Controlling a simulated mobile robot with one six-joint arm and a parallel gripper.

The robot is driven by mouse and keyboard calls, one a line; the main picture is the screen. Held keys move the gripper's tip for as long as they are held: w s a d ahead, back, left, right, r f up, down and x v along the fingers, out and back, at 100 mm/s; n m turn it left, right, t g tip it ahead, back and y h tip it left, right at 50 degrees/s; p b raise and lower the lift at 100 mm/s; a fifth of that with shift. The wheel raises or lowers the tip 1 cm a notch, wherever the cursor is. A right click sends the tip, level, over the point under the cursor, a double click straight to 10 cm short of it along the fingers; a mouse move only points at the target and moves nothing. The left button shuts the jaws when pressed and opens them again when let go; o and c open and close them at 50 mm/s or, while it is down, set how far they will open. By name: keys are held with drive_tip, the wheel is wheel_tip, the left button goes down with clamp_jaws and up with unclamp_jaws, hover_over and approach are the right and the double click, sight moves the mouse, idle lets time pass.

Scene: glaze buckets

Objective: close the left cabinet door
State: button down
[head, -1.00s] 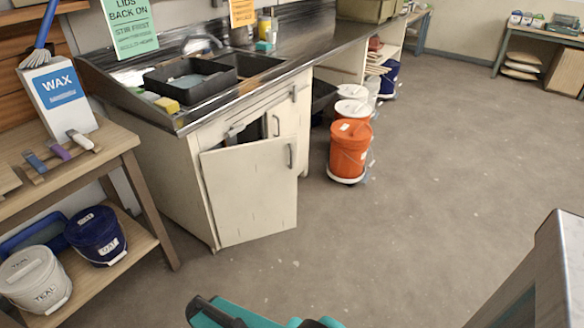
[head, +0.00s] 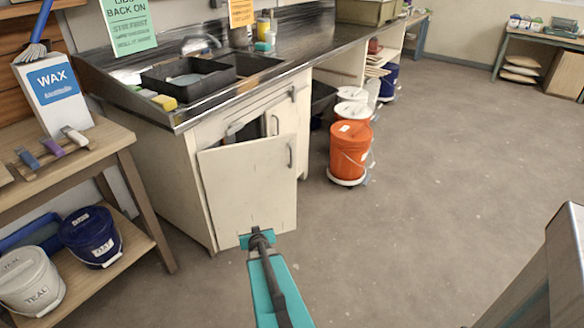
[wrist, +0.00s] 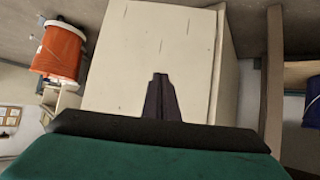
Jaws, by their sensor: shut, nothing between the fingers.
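The left cabinet door (head: 248,190) is a cream panel under the sink, hinged at its left side. It stands partly open, with a dark gap showing above and behind it, and its handle (head: 290,156) is near its right edge. My gripper (head: 257,232) is shut and empty, in front of the door's lower part in the head view. In the wrist view the shut fingers (wrist: 160,82) overlap the door panel (wrist: 150,45). I cannot tell whether they touch it.
An orange bucket (head: 350,152) stands on the floor to the right of the door. A wooden shelf table (head: 85,165) with a teal-labelled pail (head: 30,280) and a blue bucket (head: 92,236) is at left. A grey metal surface (head: 560,270) is at lower right. The floor between is clear.

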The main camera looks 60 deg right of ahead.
sight(291, 159)
drive_tip(key=s+d+r+t+h, duration=0.1)
drive_tip(key=s+d+r, duration=0.2)
drive_tip(key=d+r, duration=0.2)
drive_tip(key=s+d+r+t+h+b, duration=0.1)
drive_tip(key=s+d+r+h, duration=0.1)
drive_tip(key=d+r, duration=0.3)
drive_tip(key=s+d+r+m+t+h+b, duration=0.1)
drive_tip(key=s+d+r+t+h, duration=0.1)
drive_tip(key=d+r, duration=0.4)
drive_tip(key=shift+s+d, duration=0.8)
drive_tip(key=shift+d, duration=0.45)
drive_tip(key=shift+d, duration=0.1)
drive_tip(key=shift+r+p+x, duration=0.15)
drive_tip(key=shift+p+x, duration=0.05)
drive_tip(key=shift+x, duration=3.25)
drive_tip(key=shift+r+p+x, duration=0.1)
drive_tip(key=shift+p+x, duration=0.1)
drive_tip(key=shift+x, duration=3.3)
